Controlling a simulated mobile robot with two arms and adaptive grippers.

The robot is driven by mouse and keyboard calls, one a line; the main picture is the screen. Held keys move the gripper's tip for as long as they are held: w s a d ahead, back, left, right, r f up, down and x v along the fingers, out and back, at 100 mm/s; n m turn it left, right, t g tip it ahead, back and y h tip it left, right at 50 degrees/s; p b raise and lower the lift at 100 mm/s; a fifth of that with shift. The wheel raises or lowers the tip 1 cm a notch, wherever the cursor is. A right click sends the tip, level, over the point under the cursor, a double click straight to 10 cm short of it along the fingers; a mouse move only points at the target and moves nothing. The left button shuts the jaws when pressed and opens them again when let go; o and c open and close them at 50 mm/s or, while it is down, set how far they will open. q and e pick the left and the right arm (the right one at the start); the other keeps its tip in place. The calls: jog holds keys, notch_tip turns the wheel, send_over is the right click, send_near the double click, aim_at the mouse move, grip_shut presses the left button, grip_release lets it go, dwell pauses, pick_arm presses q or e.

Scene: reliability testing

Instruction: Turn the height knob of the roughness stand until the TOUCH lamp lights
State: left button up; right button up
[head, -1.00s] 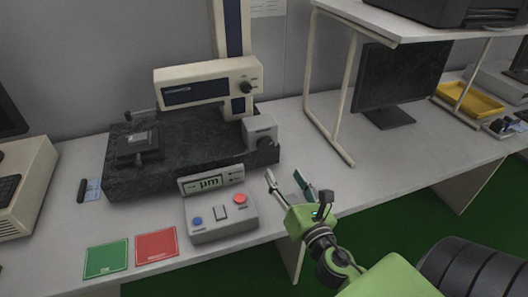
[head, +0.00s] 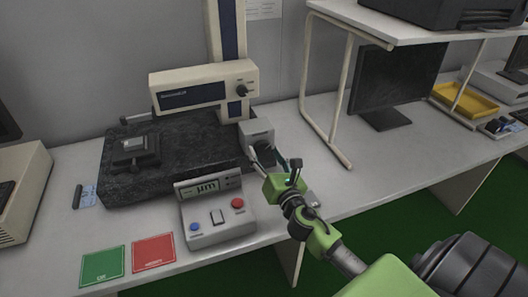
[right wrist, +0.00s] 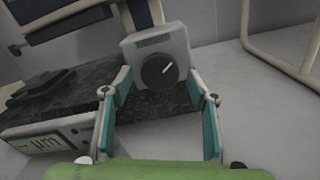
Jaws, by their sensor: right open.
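The roughness stand has a dark granite base (head: 180,165) and a beige drive unit (head: 203,84) on a column. A grey box at the base's right end carries a round black knob (right wrist: 160,70) with a white pointer line, tilted to the upper right in the right wrist view. My right gripper (head: 273,160) is open. Its fingertips are either side of the knob, with visible gaps; in the head view they partly hide it. I cannot make out a lit TOUCH lamp. My left gripper is not in view.
A control box (head: 217,224) with a µm display, a blue and a red button stands in front of the base. Green (head: 103,264) and red (head: 154,251) cards lie to its left. A white shelf frame (head: 327,140) and monitor stand at right. Bare table lies between.

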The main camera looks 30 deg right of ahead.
jog(key=shift+x, duration=0.8)
jog(key=shift+c, duration=0.3)
jog(key=c, duration=1)
